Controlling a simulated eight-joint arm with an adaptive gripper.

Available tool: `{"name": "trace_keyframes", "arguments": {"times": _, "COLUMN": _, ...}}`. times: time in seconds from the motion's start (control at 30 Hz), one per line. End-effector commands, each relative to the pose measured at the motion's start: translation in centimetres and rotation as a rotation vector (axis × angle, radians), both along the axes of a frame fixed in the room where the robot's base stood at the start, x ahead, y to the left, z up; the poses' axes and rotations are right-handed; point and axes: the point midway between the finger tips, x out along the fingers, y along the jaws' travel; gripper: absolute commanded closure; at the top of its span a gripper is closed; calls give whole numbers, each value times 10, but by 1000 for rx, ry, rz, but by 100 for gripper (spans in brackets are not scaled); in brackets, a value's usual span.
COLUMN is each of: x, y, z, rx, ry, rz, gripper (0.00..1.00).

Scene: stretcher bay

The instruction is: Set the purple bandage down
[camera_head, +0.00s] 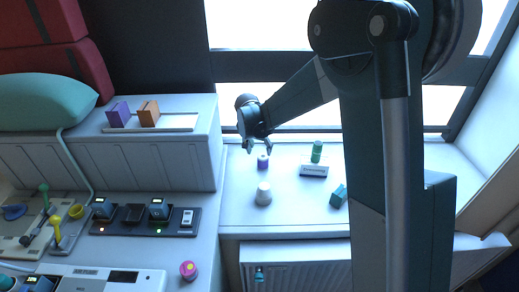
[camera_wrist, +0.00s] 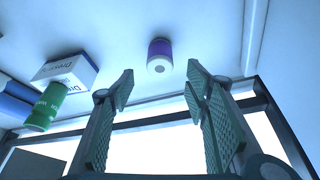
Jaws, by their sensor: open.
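The purple bandage (camera_head: 263,163) is a small purple roll with a pale end. It stands on the white surface below the window. In the wrist view the purple bandage (camera_wrist: 160,48) appears beyond the fingertips, between their lines, and no finger touches it. My gripper (camera_head: 257,147) is just above the bandage in the head view, its fingers spread. In the wrist view both fingers of my gripper (camera_wrist: 161,77) are wide apart with nothing between the pads.
A white roll (camera_head: 263,194) stands in front of the bandage. A green bottle (camera_head: 316,152), a dressing box (camera_head: 314,171) and a teal block (camera_head: 338,195) are to the right. A pink roll (camera_head: 188,270) sits on the left counter. Bare surface lies around the bandage.

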Motion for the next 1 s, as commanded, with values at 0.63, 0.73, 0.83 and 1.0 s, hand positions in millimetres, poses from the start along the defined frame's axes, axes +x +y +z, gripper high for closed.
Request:
{"name": "trace_keyframes", "arguments": {"times": 0.63, "x": -9, "y": -10, "z": 15, "rx": 1, "ry": -3, "rz": 11, "gripper": 53}}
{"name": "trace_keyframes", "arguments": {"times": 0.73, "x": -18, "y": -18, "z": 27, "rx": 4, "ry": -6, "rz": 21, "gripper": 53}}
{"name": "trace_keyframes", "arguments": {"times": 0.83, "x": -29, "y": -27, "z": 43, "rx": 6, "ry": -10, "rz": 34, "gripper": 53}}
{"name": "trace_keyframes", "arguments": {"times": 1.0, "x": -53, "y": -47, "z": 71, "rx": 9, "ry": -18, "rz": 62, "gripper": 53}}
